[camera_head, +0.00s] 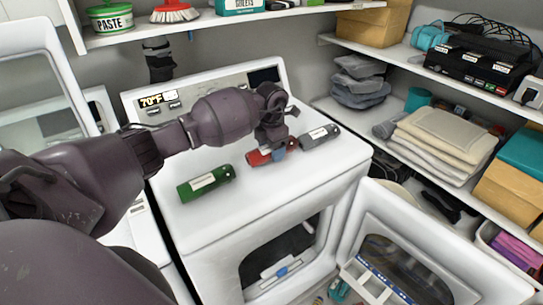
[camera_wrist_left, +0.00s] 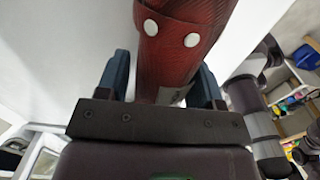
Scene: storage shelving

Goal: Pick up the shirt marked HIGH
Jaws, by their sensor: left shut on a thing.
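Three rolled shirts with pale labels lie in a row on top of the white dryer (camera_head: 262,205): a green shirt (camera_head: 205,183) nearest, a red shirt (camera_head: 257,158) in the middle and a grey shirt (camera_head: 319,137) farthest. The label words are too small to read. My left gripper (camera_head: 277,148) comes down from above and is shut on the red shirt near its right end. In the left wrist view the red shirt (camera_wrist_left: 178,50), with two white buttons, lies between the blue-grey fingers. The gripper partly hides it. My right gripper is not in view.
The dryer door (camera_head: 425,250) stands open at the front right. Shelves on the right hold folded towels (camera_head: 440,140), boxes and a black device (camera_head: 480,65). An upper shelf (camera_head: 210,25) with a green paste tub (camera_head: 110,18) overhangs the back.

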